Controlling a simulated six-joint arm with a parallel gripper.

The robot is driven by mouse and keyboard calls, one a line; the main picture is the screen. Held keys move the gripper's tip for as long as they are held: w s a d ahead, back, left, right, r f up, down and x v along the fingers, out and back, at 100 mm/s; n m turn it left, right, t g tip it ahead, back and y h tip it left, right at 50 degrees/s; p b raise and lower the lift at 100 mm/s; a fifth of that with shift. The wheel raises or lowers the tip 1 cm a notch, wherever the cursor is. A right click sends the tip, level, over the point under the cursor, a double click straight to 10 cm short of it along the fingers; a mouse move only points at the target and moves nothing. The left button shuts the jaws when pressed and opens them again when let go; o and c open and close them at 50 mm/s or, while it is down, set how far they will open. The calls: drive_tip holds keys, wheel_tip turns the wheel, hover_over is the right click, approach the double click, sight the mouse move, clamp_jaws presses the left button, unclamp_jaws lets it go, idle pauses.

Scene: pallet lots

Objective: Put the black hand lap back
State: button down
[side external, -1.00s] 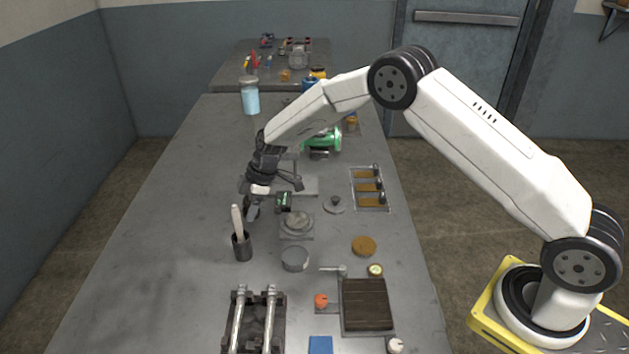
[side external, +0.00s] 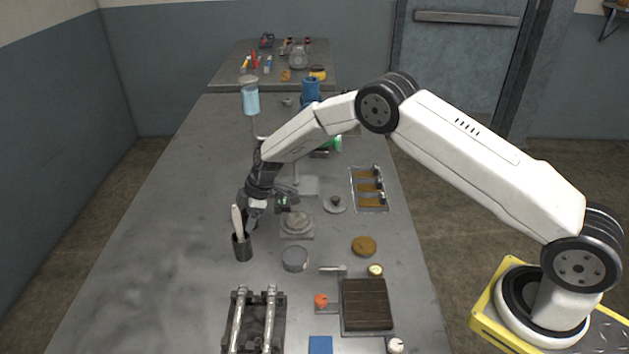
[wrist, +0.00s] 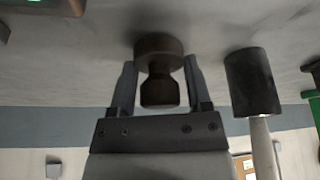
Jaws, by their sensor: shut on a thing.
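My gripper (wrist: 160,85) is shut on the black hand lap (wrist: 159,70), a dark piece with a wide round disc and a narrower knob. The fingers flank its knob, and its disc faces the grey tabletop. I cannot tell whether the disc touches the table. In the side view my gripper (side external: 251,216) is low over the table, just behind a dark cup (side external: 243,249) with a pale handle standing in it. The lap is hard to make out there. The cup also shows right of the lap in the wrist view (wrist: 251,82).
A grey plate with a round disc (side external: 296,223) lies right of my gripper. A grey disc with a dark knob (side external: 335,205) and a three-slot tray (side external: 369,189) lie farther right. A round grey tin (side external: 294,259) is nearer the camera. The table's left side is clear.

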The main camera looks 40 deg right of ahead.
idle(0.3)
unclamp_jaws()
drive_tip(key=shift+f, duration=0.1)
drive_tip(key=shift+v, duration=6.15)
drive_tip(key=s+d+r+m+h, duration=0.1)
drive_tip(key=s+m, duration=0.3)
drive_tip(key=s, duration=0.6)
drive_tip(key=s+d+r+m+h, duration=0.1)
drive_tip(key=s+d+m, duration=0.2)
drive_tip(key=s, duration=0.7)
drive_tip(key=s+d+r+m+h, duration=0.2)
drive_tip(key=s+m, duration=0.3)
drive_tip(key=s, duration=0.5)
drive_tip(key=shift+d+m+t, duration=0.3)
drive_tip(key=shift+d+m, duration=0.1)
drive_tip(key=shift+d, duration=0.05)
